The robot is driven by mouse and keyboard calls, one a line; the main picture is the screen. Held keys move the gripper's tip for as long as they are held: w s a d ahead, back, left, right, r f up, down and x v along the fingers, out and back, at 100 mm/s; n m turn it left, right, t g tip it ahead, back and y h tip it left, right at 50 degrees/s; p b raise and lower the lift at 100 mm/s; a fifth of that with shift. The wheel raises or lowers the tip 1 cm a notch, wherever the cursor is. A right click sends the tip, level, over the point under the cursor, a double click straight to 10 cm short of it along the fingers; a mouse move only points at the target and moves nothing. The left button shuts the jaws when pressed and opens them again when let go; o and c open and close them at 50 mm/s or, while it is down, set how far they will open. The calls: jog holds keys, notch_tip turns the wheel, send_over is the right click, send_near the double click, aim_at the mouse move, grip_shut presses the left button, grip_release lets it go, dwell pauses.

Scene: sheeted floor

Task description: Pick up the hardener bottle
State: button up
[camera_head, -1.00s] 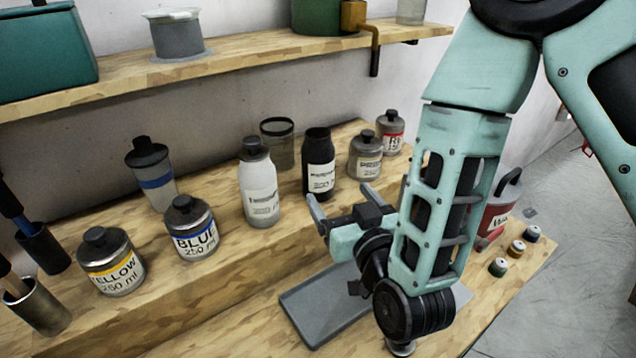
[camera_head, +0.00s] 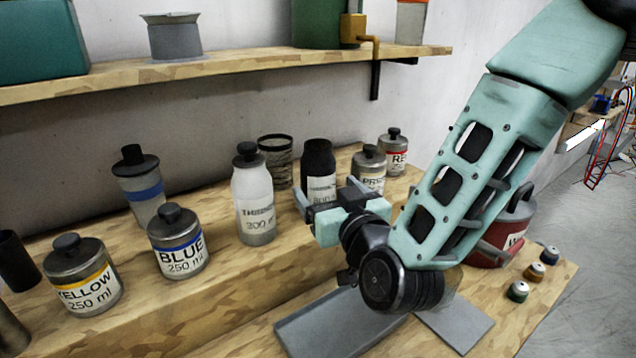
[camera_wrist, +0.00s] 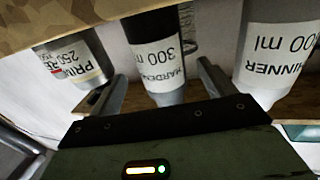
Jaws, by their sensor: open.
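The hardener bottle (camera_head: 318,160) is dark with a white label and stands upright on the raised wooden step. In the wrist view the bottle (camera_wrist: 152,28) appears upside down, with its label reading "HARDENER 300". My gripper (camera_head: 327,194) is open in front of the bottle, and its fingers hide the lower part of the bottle in the head view. In the wrist view the gripper (camera_wrist: 163,80) has one finger to each side of the bottle, with gaps on both sides. I cannot tell how far the fingertips reach along it.
The white thinner bottle (camera_head: 253,190) stands close on the left, the primer can (camera_head: 369,165) close on the right. A mesh cup (camera_head: 276,160) is behind. Blue (camera_head: 178,245) and yellow (camera_head: 82,278) cans stand further left. A shelf (camera_head: 230,70) runs above. A grey tray (camera_head: 330,325) lies below.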

aim_at(318, 178)
jog(key=p+x, duration=0.1)
jog(key=x, duration=0.3)
jog(key=shift+w+a+r, duration=0.15)
jog(key=shift+w+a, duration=0.05)
jog(key=shift+w, duration=0.05)
jog(key=c, duration=1.4)
jog(key=shift+o, duration=0.2)
jog(key=shift+r, duration=0.1)
